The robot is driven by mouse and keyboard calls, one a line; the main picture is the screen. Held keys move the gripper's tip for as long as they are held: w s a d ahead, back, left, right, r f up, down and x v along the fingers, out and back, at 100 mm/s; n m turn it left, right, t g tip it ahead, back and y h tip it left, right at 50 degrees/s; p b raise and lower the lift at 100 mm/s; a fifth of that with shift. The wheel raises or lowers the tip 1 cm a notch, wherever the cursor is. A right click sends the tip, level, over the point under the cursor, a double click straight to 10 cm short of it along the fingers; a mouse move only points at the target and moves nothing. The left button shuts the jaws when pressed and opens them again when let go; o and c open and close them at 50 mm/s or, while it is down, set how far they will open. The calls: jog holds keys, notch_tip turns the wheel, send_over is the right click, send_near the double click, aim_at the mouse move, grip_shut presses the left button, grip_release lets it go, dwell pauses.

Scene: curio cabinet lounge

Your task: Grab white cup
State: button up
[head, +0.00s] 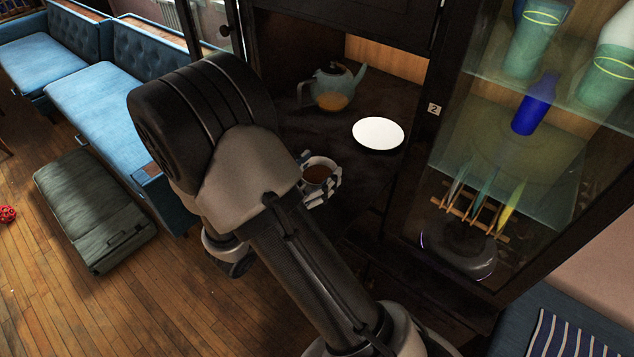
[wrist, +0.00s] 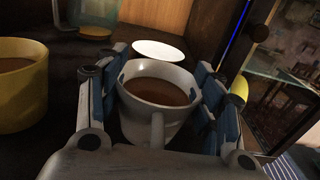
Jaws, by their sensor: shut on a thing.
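The white cup (wrist: 158,98) holds a brown liquid and stands upright between the two fingers of my gripper (wrist: 160,100) in the wrist view. Blue finger pads press on its left and right sides, and its handle points toward the wrist camera. In the head view the cup (head: 317,175) shows just past my arm, at the front of the dark cabinet shelf, with my gripper (head: 320,186) around it. My arm hides part of the cup and gripper there. I cannot tell whether the cup touches the shelf.
A white plate (head: 378,134) lies on the shelf behind the cup, with a teapot (head: 331,88) farther back. A yellow cup (wrist: 22,88) with brown liquid stands left in the wrist view. A glass-fronted cabinet (head: 520,140) is at right; a green case (head: 95,205) lies on the floor.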

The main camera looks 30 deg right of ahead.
jog(key=c, duration=0.7)
